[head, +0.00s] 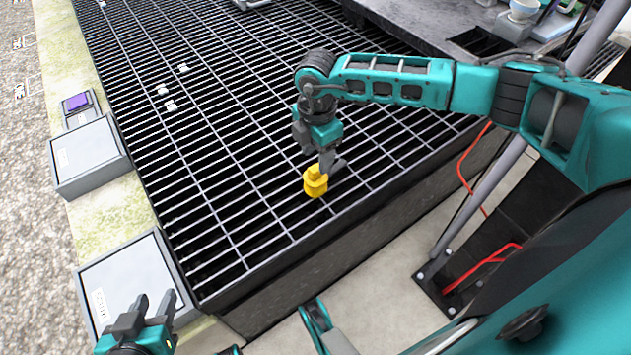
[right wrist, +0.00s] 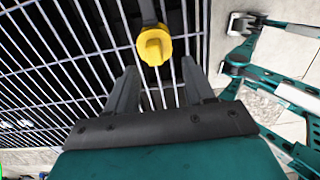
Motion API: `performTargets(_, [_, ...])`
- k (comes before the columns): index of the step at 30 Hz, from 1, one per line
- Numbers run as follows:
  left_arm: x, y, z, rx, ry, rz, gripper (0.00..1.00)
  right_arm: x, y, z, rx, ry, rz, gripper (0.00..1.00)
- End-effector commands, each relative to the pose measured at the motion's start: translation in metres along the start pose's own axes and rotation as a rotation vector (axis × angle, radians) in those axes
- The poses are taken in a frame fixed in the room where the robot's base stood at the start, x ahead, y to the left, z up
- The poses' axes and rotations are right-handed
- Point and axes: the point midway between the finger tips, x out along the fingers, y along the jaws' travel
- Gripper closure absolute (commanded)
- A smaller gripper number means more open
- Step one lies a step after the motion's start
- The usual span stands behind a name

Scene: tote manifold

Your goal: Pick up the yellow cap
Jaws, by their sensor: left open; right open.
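The yellow cap (head: 315,181) sits at the dark metal grating, near its front edge. In the right wrist view the yellow cap (right wrist: 154,45) shows beyond the fingertips, with a dark stem or bar behind it. My right gripper (head: 332,164) is open right above and beside the cap in the head view. In the right wrist view its two fingers (right wrist: 158,78) are apart with nothing between them. Whether a finger touches the cap I cannot tell. My left gripper (head: 155,305) is open and empty at the lower left, over a grey box.
The grating (head: 220,110) fills the middle, with several small white pieces (head: 171,105) on it. Grey boxes (head: 90,158) stand along the left ledge, one with a purple top (head: 76,102). A red cable (head: 468,165) and a slanted pole (head: 480,195) are at the right.

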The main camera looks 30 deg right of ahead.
Motion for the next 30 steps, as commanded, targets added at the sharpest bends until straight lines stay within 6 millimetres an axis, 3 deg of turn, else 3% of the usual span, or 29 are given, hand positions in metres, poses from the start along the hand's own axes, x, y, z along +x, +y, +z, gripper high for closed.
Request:
performTargets(6, [0.004, 0.002, -0.006, -0.005, 0.024, 0.004, 0.58, 0.019, 0.002, 0.0, 0.0, 0.002, 0.0, 0.47])
performTargets(15, [0.012, 0.009, 0.002, -0.015, 0.015, 0.02, 0.58, 0.059, 0.008, 0.002, -0.002, 0.003, 0.0, 0.47])
performTargets(23, [0.011, 0.01, -0.002, -0.013, 0.019, 0.024, 0.58, 0.061, 0.008, 0.002, -0.002, 0.003, 0.001, 0.47])
performTargets(30, [0.011, 0.009, -0.002, -0.013, 0.02, 0.022, 0.58, 0.061, 0.008, 0.002, -0.002, 0.003, 0.001, 0.67])
